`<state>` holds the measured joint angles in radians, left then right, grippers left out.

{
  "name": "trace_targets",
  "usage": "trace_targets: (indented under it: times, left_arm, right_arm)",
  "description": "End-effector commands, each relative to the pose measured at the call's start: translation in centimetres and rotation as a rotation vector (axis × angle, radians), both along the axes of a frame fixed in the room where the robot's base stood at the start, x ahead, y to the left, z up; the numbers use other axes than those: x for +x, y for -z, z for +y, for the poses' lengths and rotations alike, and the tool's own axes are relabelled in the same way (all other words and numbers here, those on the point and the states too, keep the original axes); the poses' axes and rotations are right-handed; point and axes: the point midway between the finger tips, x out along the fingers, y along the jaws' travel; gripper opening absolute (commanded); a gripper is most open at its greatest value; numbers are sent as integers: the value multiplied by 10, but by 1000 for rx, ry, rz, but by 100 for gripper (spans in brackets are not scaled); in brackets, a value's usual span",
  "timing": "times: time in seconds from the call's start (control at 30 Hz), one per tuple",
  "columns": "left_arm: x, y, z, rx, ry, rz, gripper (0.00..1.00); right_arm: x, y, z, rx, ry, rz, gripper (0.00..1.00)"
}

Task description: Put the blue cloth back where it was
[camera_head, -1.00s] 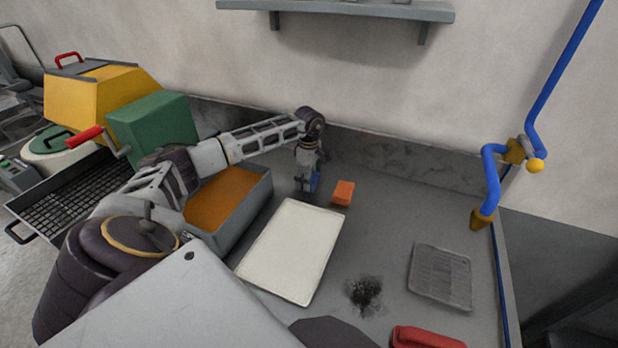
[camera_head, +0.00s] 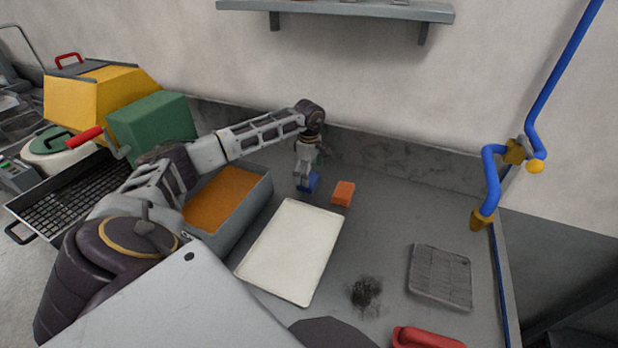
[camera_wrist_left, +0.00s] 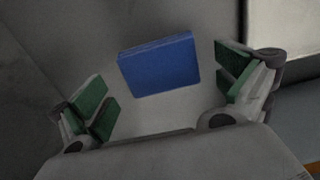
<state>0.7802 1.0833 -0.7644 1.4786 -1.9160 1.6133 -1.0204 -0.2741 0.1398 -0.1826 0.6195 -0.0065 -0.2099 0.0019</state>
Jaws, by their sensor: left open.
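The blue cloth (camera_wrist_left: 160,66) looks like a folded block and lies on the grey worktop; in the head view it (camera_head: 310,183) shows just below my left gripper. My left gripper (camera_head: 306,180) is open at the back of the worktop, pointing down. In the left wrist view its green-padded fingers (camera_wrist_left: 168,92) are spread wide, with the cloth between and beyond them, apart from both pads. My right gripper is not in view.
An orange sponge (camera_head: 343,193) lies right of the cloth. A white tray (camera_head: 290,252) is in front, an orange-filled grey bin (camera_head: 262,196) at left. A dark smudge (camera_head: 365,292), a grey ribbed mat (camera_head: 440,277) and a red object (camera_head: 425,338) lie at right.

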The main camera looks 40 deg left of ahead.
Motion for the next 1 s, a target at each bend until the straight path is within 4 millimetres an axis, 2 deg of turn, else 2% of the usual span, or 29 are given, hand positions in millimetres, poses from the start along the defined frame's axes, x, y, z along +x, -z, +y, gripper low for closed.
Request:
trace_targets:
  times: [0.23,0.4,0.6,0.8,1.0]
  left_arm:
    - [1,-38,0,0,0,-4,100]
    - [1,-63,1,1,-1,-3,100]
    - [0,-87,0,-1,-1,-1,100]
    - [0,-97,0,0,-1,-1,100]
    - [0,-99,0,0,-1,0,100]
  right_arm:
    - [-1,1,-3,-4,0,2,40]
    - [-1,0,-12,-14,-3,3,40]
    - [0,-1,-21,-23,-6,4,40]
    - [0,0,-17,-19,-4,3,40]
    - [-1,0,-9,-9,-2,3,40]
